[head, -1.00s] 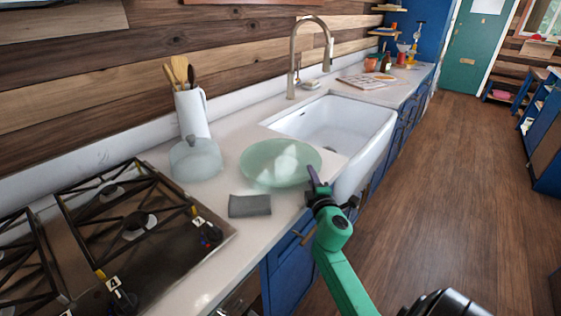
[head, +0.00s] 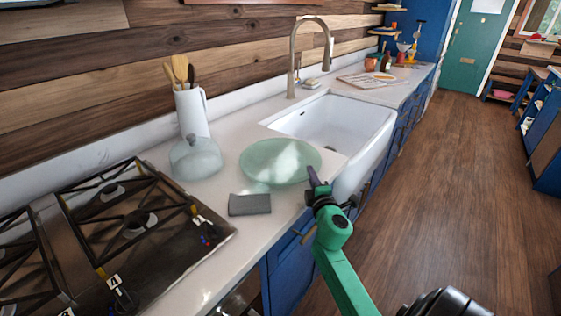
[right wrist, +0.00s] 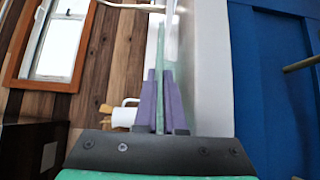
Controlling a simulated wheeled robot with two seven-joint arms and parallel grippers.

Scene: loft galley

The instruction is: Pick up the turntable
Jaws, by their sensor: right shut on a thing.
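The turntable (head: 280,161) is a round, pale green, glassy disc on the white counter, just left of the sink's near corner. My right gripper (head: 314,178) is at its near right rim. In the right wrist view, the purple fingers (right wrist: 160,88) are shut on the thin green edge of the turntable (right wrist: 161,62), one on each side. The disc looks level; I cannot tell whether it is clear of the counter. My left gripper is not in view.
A grey cloth (head: 249,204) lies in front of the turntable. A glass dome (head: 196,160) and a white utensil jug (head: 192,113) stand to its left. The white sink (head: 330,125) and tap (head: 295,60) are behind it. The stove (head: 130,235) is at lower left.

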